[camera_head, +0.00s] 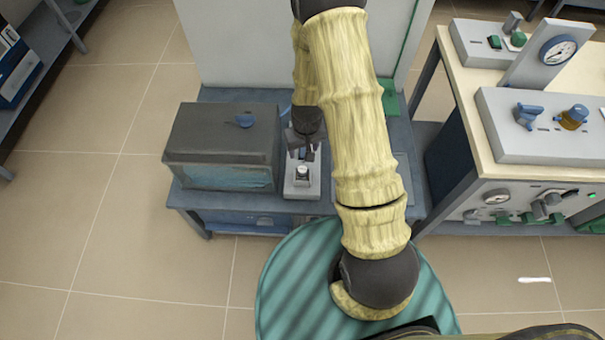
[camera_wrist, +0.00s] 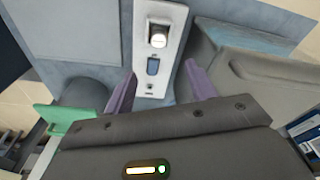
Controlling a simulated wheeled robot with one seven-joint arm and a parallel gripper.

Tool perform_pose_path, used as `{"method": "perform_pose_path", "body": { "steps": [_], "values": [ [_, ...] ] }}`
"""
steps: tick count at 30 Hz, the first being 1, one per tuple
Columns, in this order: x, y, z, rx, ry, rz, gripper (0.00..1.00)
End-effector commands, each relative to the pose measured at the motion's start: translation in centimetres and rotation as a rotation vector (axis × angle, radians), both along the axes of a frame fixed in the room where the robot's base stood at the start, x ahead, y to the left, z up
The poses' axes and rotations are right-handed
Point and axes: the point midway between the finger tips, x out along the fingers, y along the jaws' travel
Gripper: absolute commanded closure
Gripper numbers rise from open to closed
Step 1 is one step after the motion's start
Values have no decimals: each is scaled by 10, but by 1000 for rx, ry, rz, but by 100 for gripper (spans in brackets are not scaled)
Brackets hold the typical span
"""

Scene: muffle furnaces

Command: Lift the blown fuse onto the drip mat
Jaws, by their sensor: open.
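A narrow pale panel (camera_head: 293,187) lies on the grey-blue bench. A small cylinder with a bright top (camera_head: 302,172), apparently the fuse, sits upright in it; it also shows in the wrist view (camera_wrist: 158,37). A blue switch (camera_wrist: 153,66) is beside it on the panel. My gripper (camera_head: 303,151) is above the panel's far end, pointing down. In the wrist view its purple fingers (camera_wrist: 157,84) are apart and empty, short of the cylinder. A flat grey-blue sheet (camera_head: 405,170) right of my arm may be the drip mat; my arm partly hides it.
A dark grey furnace box (camera_head: 222,145) stands close left of the panel. A green piece (camera_head: 389,104) lies at the back right, and a dark round object (camera_wrist: 88,93) shows near it. A bench with instrument panels (camera_head: 550,125) stands at the right.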

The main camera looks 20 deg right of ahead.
Motion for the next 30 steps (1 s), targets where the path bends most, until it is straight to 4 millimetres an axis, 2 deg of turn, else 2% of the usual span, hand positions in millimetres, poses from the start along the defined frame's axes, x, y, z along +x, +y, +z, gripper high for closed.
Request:
{"method": "perform_pose_path", "body": {
  "steps": [3, 18, 30],
  "values": [
    [2, 0, -21, 1, 3, 0, 44],
    [11, 1, -97, 1, 2, -1, 44],
    [12, 1, -103, 0, 0, 0, 44]
  ]
}}
